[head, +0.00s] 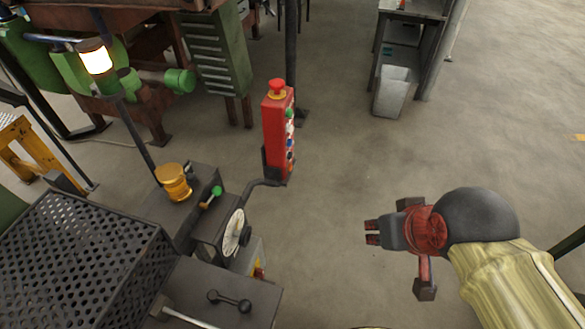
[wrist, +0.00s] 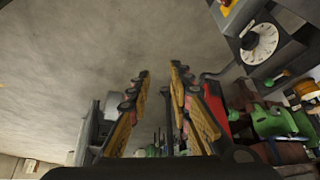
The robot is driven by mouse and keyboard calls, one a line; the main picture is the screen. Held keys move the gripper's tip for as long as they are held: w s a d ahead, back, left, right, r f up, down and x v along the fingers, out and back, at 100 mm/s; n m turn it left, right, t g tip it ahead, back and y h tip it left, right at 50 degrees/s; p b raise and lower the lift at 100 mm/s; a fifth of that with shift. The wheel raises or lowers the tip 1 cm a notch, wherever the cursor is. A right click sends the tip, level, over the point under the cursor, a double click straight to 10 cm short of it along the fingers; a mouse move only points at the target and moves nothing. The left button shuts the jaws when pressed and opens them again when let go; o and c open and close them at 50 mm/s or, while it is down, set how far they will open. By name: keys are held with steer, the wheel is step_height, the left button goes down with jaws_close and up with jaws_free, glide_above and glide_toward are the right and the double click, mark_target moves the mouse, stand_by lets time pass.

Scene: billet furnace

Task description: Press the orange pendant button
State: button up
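The red pendant box (head: 276,132) stands upright on a bent dark arm, left of centre in the head view. It has a red mushroom knob on top and a column of small coloured buttons on its right face. The orange button is too small to make out surely among them. My gripper (head: 372,233) is to the right of the pendant and apart from it, its fingers pointing left. In the wrist view the two fingers (wrist: 160,71) stand apart with nothing between them. Part of the red pendant (wrist: 214,112) shows behind the right finger; its buttons are hidden there.
A machine with a white dial (head: 233,232), a brass-coloured cup (head: 173,181) and a perforated dark box (head: 75,255) fills the lower left. A lit lamp (head: 96,58) stands behind. A grey bin (head: 392,95) is at the back. The floor between gripper and pendant is clear.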

jaws_close()
stand_by(1.3)
